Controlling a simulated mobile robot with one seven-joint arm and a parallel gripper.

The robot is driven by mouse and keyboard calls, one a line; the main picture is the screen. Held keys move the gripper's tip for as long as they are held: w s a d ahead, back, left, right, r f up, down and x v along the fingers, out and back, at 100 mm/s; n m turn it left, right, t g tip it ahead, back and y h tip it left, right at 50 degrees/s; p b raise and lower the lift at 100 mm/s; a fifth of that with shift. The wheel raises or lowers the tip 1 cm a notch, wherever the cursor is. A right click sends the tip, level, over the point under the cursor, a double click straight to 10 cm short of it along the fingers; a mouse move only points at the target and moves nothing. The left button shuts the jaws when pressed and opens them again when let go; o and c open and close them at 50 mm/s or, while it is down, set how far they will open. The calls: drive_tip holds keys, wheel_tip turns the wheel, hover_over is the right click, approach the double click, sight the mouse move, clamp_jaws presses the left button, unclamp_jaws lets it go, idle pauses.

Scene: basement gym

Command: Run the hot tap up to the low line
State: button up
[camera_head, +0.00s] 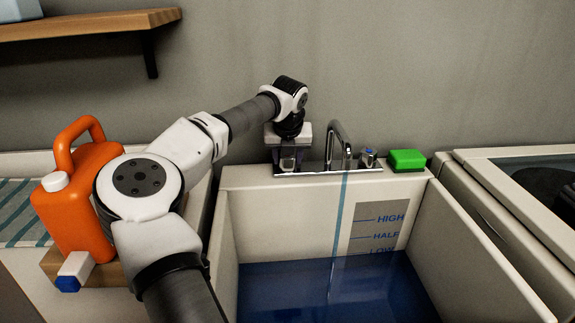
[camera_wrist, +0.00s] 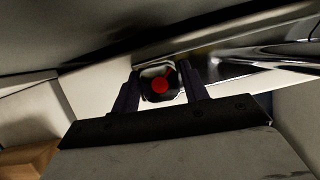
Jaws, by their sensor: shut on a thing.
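My gripper (camera_head: 289,158) is at the left end of the tap plate in the head view. In the wrist view its two dark fingers (camera_wrist: 160,88) are shut on the hot tap knob (camera_wrist: 160,85), which has a red cap. A chrome spout (camera_head: 338,135) stands at the middle of the plate, and a thin stream of water (camera_head: 339,215) falls from it. The sink (camera_head: 227,240) holds blue water (camera_head: 330,290). The water surface meets the lower edge of the LOW mark (camera_head: 381,252) on the grey level scale (camera_head: 377,222); HALF and HIGH are above the water.
The cold tap (camera_head: 368,157) with a blue cap is right of the spout. A green sponge-like block (camera_head: 407,160) lies on the sink's back right rim. An orange jug (camera_head: 75,205) stands left of the sink, partly behind my arm. A wooden shelf (camera_head: 90,24) is at upper left.

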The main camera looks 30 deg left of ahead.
drive_tip(key=n+g+y+b, duration=0.1)
drive_tip(key=n+b, duration=0.2)
drive_tip(key=n, duration=0.1)
drive_tip(key=shift+f+n, duration=0.15)
drive_tip(key=shift+n, duration=0.15)
drive_tip(key=shift+n+g+y+b, duration=0.25)
drive_tip(key=shift+n+g+b, duration=0.25)
drive_tip(key=shift+n, duration=0.8)
drive_tip(key=shift+n+g+y+b, duration=0.3)
drive_tip(key=shift+n+g, duration=0.2)
drive_tip(key=shift+n, duration=0.8)
drive_tip(key=o, duration=1)
drive_tip(key=shift+r, duration=0.2)
drive_tip(key=v, duration=1.3)
drive_tip(key=shift+d+r+p, duration=0.1)
drive_tip(key=shift+r+p, duration=0.2)
drive_tip(key=shift+r, duration=0.05)
